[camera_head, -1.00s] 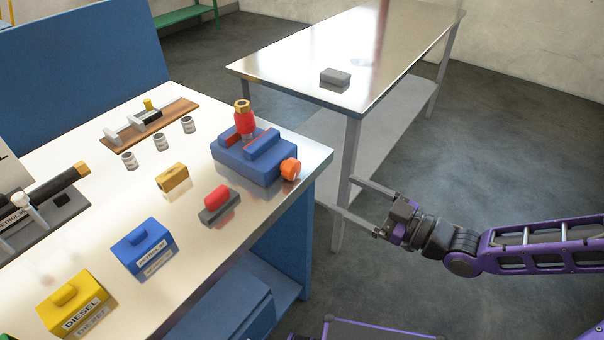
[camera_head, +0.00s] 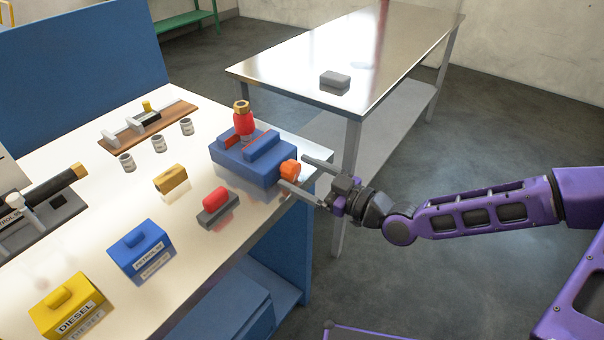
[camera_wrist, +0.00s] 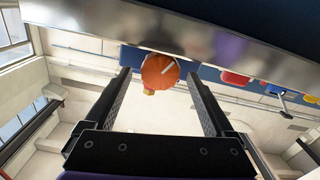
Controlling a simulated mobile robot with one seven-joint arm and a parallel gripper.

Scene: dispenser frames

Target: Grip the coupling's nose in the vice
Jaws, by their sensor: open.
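The blue vice (camera_head: 255,165) sits on the near right corner of the bench, with an orange knob (camera_head: 290,169) on its right end. The red coupling (camera_head: 243,122) with a brass top stands upright at the vice's jaws. My gripper (camera_head: 293,172) is open at the knob, one finger on each side. In the wrist view the orange knob (camera_wrist: 160,71) shows between the spread fingers (camera_wrist: 160,98), with gaps on both sides.
The bench (camera_head: 200,150) also holds a red-topped block (camera_head: 216,203), a brass-coloured block (camera_head: 171,178), several small cans, and blue (camera_head: 142,250) and yellow (camera_head: 68,303) boxes. A steel table (camera_head: 290,75) stands behind, with a grey block (camera_head: 335,79).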

